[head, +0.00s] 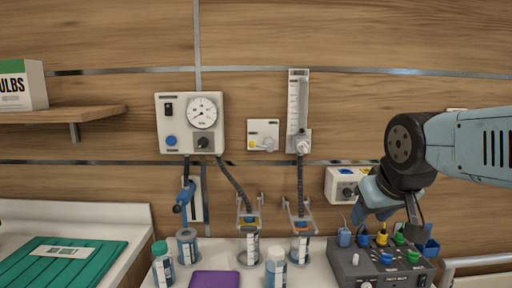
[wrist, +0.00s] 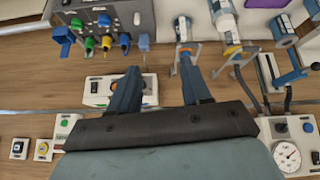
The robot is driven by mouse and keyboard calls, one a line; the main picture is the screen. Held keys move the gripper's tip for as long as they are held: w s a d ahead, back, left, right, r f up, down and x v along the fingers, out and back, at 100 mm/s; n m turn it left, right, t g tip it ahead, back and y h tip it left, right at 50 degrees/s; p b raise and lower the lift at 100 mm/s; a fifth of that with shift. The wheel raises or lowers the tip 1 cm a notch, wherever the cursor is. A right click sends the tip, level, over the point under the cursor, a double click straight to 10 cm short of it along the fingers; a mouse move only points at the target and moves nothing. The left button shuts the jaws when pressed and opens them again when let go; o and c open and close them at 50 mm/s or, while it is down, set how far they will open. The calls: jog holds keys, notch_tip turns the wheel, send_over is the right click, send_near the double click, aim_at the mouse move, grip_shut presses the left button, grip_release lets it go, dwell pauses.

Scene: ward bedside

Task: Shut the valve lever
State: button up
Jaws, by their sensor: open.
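A blue lever-like handle (head: 184,196) stands out, slanted, in front of a narrow white plate on the wall, below the gauge panel. It looks like the valve lever, though its open or shut position is hard to tell. It also shows at the right of the wrist view (wrist: 291,77), beside the white plate. My gripper (head: 388,210) is at the right in the head view, far from the lever, in front of a small white wall box. In the wrist view my gripper (wrist: 161,85) has its two fingers spread, with nothing held between them.
A gauge panel (head: 188,122) and a flowmeter (head: 298,105) are on the wall. Bottles with hoses stand below. A dark control box (head: 380,268) with coloured plugs sits under my gripper. A purple item (head: 214,282) and a green folder (head: 62,262) lie at the front.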

jog(key=w+d+r+n+t, duration=0.1)
jog(key=w+r+n+t, duration=0.2)
jog(key=w, duration=0.6)
jog(key=n+t+y, duration=0.5)
jog(key=n+y, duration=0.6)
jog(key=n, duration=0.7)
send_near(259, 146)
jog(key=x, duration=1)
jog(key=shift+w+a, duration=0.1)
jog(key=shift+w, duration=0.2)
jog(key=shift+c, duration=0.5)
grip_shut()
